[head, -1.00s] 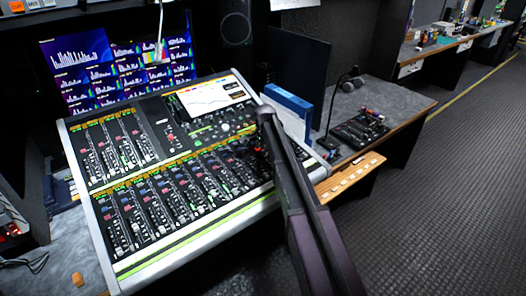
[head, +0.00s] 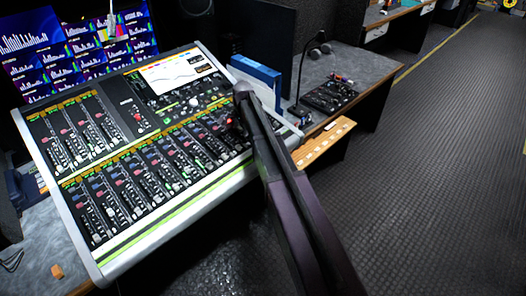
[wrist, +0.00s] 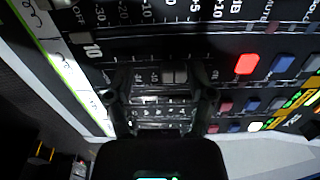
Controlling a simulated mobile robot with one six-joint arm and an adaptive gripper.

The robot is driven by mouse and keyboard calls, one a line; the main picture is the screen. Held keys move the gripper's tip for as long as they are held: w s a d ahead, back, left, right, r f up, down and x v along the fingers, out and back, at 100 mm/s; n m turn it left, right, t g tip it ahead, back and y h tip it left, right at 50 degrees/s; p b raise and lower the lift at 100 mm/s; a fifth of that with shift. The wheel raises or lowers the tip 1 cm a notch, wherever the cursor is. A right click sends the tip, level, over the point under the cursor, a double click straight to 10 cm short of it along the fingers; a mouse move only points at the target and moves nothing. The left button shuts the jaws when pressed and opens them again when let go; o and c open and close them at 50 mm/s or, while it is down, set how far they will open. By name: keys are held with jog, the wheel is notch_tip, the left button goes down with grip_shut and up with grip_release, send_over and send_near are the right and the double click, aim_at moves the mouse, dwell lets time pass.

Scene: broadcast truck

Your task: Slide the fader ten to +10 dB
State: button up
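The mixing console (head: 215,185) fills the left of the head view, with rows of faders. My gripper (wrist: 160,95) is open above the panel. Its dark fingers stand apart, one left and one right of the cap; contact cannot be told. In the head view my arm hides this right end of the console and most of the gripper.
Red and blue buttons (wrist: 284,63) lie right of the fader scales in the wrist view. A blue binder (head: 256,73), a gooseneck microphone (head: 312,62) and a small control panel (head: 330,94) stand beyond the console. Open floor (head: 440,180) lies to the right.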

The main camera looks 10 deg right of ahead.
jog(key=s+d, duration=0.1)
jog(key=s, duration=0.1)
jog(key=s+d, duration=0.1)
jog(key=s+d+f, duration=0.1)
jog(key=s, duration=0.1)
jog(key=shift+s+b, duration=0.3)
jog(key=shift+b, duration=0.1)
jog(key=shift+r+p, duration=0.6)
jog(key=shift+r, duration=0.05)
notch_tip(320, 180, up, 13)
jog(key=s+d+p, duration=0.1)
jog(key=s+p, duration=0.1)
jog(key=p, duration=1.1)
jog(key=s+f+n+b, duration=0.4)
jog(key=s+n, duration=0.5)
jog(key=s, duration=0.7)
jog(key=shift+s+a+n+g+h, duration=0.3)
jog(key=shift+a, duration=0.1)
jog(key=shift+f, duration=0.1)
